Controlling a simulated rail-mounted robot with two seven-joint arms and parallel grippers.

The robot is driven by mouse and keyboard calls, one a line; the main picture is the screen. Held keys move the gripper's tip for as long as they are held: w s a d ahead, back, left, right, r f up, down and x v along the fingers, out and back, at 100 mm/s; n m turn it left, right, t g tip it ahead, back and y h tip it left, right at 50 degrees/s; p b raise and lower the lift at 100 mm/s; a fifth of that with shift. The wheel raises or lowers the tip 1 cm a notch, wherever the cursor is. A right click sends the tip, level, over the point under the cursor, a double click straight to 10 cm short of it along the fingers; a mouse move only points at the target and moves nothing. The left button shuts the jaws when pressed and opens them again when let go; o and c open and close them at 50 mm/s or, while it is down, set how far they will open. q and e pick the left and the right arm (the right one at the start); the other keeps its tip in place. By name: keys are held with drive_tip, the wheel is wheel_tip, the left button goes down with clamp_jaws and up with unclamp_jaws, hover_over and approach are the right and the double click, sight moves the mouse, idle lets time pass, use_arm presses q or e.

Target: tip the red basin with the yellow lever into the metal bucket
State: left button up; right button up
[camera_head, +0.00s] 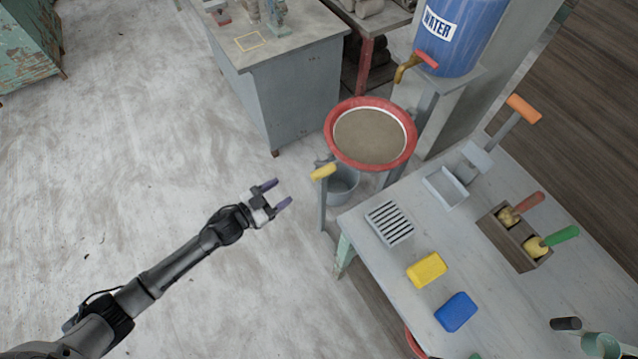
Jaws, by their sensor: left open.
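The red basin (411,129) sits level on a stand at the upper middle, with grey-brown contents inside its white inner wall. The yellow lever (323,172) is a yellow grip on top of an upright grey bar at the basin's lower left. The metal bucket (343,187) stands low, below the basin and just right of the lever, partly hidden by both. My left gripper (277,194) is open and empty, left of the lever and apart from it, with its fingers pointing right. My right gripper is not in view.
A grey table (375,262) at the lower right holds a slotted rack (390,223), a yellow block (427,270), a blue block (456,312) and a tool box (510,238). A blue water barrel (465,45) stands behind the basin. A grey cabinet (302,100) stands upper left of it.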

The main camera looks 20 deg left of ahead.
sight(312, 178)
use_arm(q)
drive_tip(key=shift+m+g+h, duration=0.3)
drive_tip(key=shift+m+h, duration=0.5)
drive_tip(key=shift+h, duration=0.1)
drive_tip(key=x, duration=0.4)
drive_tip(key=f+b+x, duration=0.1)
drive_tip(key=x, duration=0.3)
drive_tip(key=f+b+x, duration=0.1)
drive_tip(key=x, duration=0.3)
drive_tip(key=shift+w+a+f, duration=0.1)
drive_tip(key=shift+a, duration=0.15)
drive_tip(key=shift+x, duration=0.8)
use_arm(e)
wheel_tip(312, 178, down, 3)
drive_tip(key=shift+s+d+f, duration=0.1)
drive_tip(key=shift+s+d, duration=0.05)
use_arm(q)
clamp_jaws()
